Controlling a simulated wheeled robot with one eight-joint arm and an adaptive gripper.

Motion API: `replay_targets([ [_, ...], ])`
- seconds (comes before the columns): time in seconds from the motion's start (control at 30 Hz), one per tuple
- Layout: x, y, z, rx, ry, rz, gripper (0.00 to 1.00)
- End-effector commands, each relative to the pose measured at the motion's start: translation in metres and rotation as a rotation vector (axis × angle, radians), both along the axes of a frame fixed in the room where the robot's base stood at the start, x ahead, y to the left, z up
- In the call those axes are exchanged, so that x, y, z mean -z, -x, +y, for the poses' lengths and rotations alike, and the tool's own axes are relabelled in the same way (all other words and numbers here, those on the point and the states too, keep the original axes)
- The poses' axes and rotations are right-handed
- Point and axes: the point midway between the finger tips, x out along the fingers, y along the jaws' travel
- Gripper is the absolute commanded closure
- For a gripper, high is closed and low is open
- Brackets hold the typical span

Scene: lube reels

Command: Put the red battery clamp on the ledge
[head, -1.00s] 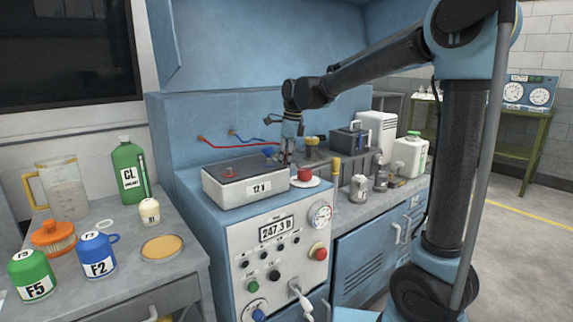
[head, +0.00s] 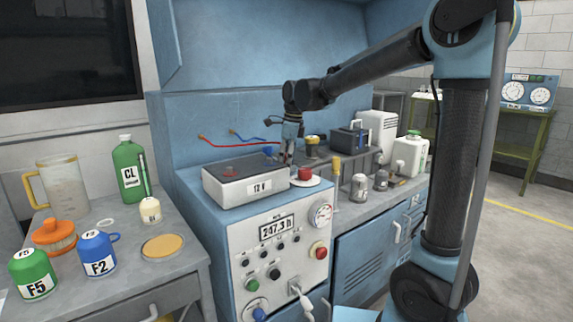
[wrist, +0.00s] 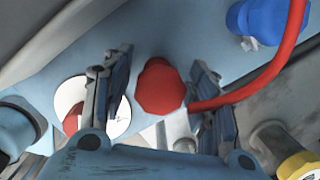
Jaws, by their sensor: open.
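The red battery clamp (wrist: 160,86) shows in the wrist view between my two fingers, with gaps on both sides. A red cable (wrist: 255,85) runs from beside it to the upper right. My gripper (wrist: 157,88) is open around the clamp. In the head view, my gripper (head: 288,158) points down at the right end of the 12 V battery (head: 245,181), and the clamp is mostly hidden there. The blue clamp (head: 271,151) sits just left of the gripper, and it also shows in the wrist view (wrist: 258,17). I cannot tell which surface is the ledge.
A red knob on a white disc (head: 305,177) stands close to the gripper. Red and blue cables (head: 225,145) run from the blue back wall. Several metal and yellow-topped parts stand on the right counter. The left bench holds bottles and a jug (head: 62,190).

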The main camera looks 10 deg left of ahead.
Motion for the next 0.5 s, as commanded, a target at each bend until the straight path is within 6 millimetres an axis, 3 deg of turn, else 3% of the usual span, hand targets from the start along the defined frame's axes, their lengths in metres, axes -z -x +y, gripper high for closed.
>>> replay_targets([
  [0.17, -0.020, 0.000, -0.004, 0.000, 0.000, 0.000, 0.46],
  [0.5, -0.082, 0.000, -0.013, 0.002, 0.000, 0.000, 0.46],
])
